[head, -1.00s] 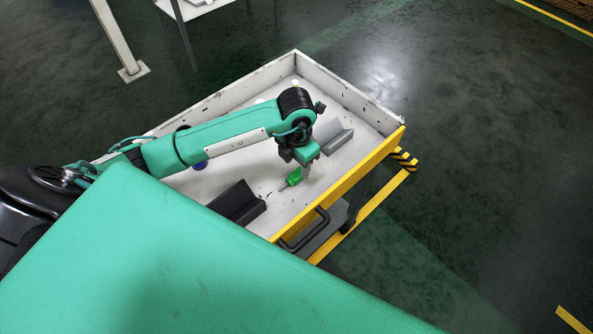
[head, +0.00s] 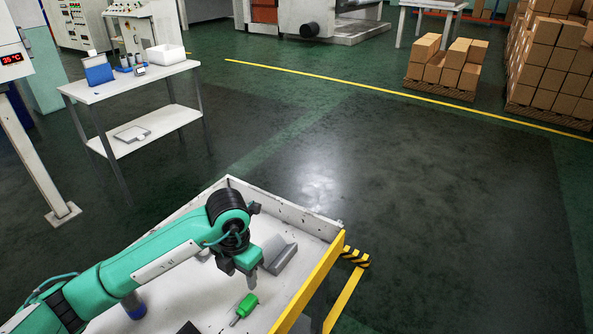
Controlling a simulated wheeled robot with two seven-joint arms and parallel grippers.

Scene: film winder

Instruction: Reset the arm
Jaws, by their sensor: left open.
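My left arm reaches in from the lower left over a white tray-like cart top (head: 318,222) with a yellow front edge. My left gripper (head: 250,280) points down above the cart surface, and its jaws are open. A green-handled tool (head: 246,305) lies on the cart just below and beside the gripper, apart from it as far as I can see. My right gripper is not in view.
A grey angled block (head: 282,257) lies on the cart behind the gripper. A blue-topped item (head: 134,306) stands partly behind my arm. A white table (head: 130,80) stands at the back left. Stacked cartons (head: 550,60) stand far right. Open floor lies between.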

